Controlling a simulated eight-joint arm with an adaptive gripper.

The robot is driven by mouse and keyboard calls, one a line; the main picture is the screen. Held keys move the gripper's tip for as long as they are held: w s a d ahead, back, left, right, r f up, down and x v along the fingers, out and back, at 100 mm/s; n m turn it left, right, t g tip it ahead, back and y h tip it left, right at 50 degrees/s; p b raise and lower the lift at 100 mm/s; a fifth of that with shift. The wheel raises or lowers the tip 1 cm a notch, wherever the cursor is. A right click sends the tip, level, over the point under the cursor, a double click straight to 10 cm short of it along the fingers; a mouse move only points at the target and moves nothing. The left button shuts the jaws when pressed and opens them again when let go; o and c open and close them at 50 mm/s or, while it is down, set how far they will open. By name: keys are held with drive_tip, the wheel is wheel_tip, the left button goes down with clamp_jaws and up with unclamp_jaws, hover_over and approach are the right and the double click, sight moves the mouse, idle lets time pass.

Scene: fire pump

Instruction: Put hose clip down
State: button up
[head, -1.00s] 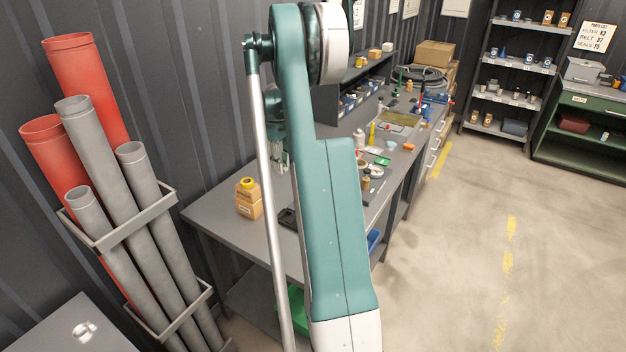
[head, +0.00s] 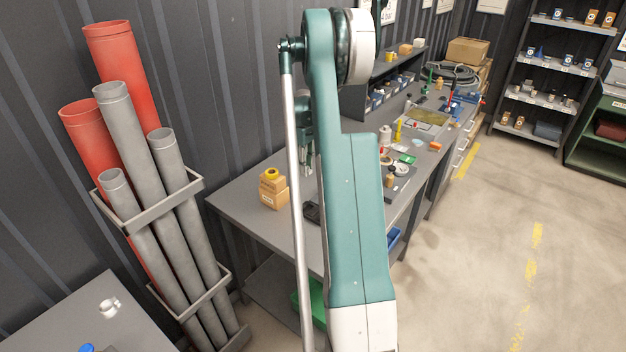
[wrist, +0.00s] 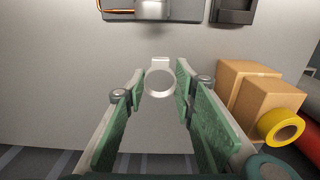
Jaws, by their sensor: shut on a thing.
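The hose clip (wrist: 160,82) is a pale, silvery ring with a small tab at its top, centred in the wrist view. My gripper (wrist: 160,77) is shut on it, with a green-padded finger on each side of the ring. The clip is over the grey workbench top (wrist: 60,75); I cannot tell how high. In the head view my gripper (head: 306,160) is mostly hidden behind my arm, over the bench (head: 240,205), and the held clip cannot be made out.
Cardboard boxes (wrist: 262,95) with a yellow roll (wrist: 280,127) stand close right of my gripper. Bare bench lies left. A small pale ring-shaped thing (head: 109,307) rests on a grey surface.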

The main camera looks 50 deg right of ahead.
sight(306, 186)
drive_tip(key=shift+f, duration=2)
drive_tip(key=shift+f, duration=1.85)
drive_tip(key=shift+f, duration=0.2)
drive_tip(key=o, duration=0.8)
drive_tip(key=shift+c, duration=0.2)
drive_tip(key=shift+r, duration=0.15)
wheel_tip(306, 186, up, 12)
drive_tip(key=shift+r, duration=0.1)
